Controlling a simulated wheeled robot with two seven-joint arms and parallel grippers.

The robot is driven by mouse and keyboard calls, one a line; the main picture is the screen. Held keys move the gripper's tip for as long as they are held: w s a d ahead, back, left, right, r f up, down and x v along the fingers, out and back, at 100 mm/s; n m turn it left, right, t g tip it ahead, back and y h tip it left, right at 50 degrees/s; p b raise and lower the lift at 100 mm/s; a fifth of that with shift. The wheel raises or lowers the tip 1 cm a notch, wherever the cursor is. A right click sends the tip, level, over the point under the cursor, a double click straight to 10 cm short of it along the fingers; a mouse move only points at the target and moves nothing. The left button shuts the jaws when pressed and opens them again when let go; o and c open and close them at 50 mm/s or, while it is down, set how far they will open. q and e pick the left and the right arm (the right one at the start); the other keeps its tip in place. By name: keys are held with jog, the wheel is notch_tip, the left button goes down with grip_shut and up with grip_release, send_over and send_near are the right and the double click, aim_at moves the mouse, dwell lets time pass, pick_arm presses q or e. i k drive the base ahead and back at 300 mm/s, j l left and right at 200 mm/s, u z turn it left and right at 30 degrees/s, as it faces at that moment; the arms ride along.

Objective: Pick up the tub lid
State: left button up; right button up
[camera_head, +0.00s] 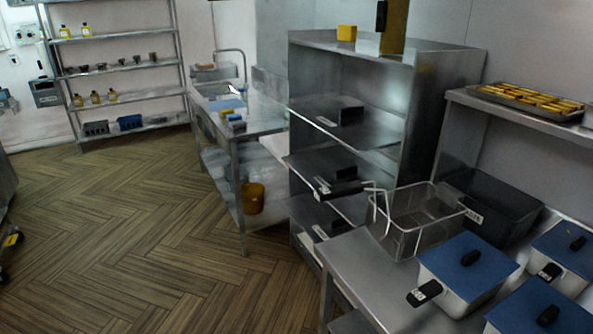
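Three pale tubs with flat blue lids stand at the bottom right on a steel counter. The nearest-left tub (458,296) has its lid (450,254) on, with a black knob on top and a black side handle. A second lid (551,240) sits on a tub at the right edge, partly cut off. A third lid (520,318) is at the bottom right corner, also cut off. Neither of my grippers shows in this view.
A wire fry basket (418,222) and a black bin (490,203) stand behind the tubs. A tray of yellow food (529,100) is on the shelf above. A steel rack (440,95) stands left of the counter. The wood floor (130,240) at left is clear.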

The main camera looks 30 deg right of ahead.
aim_at(469, 265)
jog(key=i, duration=0.45)
jog(key=i+j, duration=0.15)
jog(key=i, duration=0.3)
jog(key=i+z, duration=0.25)
jog(key=z, duration=0.2)
jog(key=i+j+z, duration=0.2)
jog(key=z, duration=0.3)
jog(key=i+j+z, duration=0.2)
jog(key=z, duration=0.25)
jog(key=i+j+z, duration=0.2)
jog(key=z, duration=0.3)
jog(key=i+j+z, duration=0.1)
jog(key=j+z, duration=0.7)
jog(key=z, duration=0.15)
jog(key=j+z, duration=0.5)
jog(key=j, duration=0.25)
jog(key=k, duration=0.05)
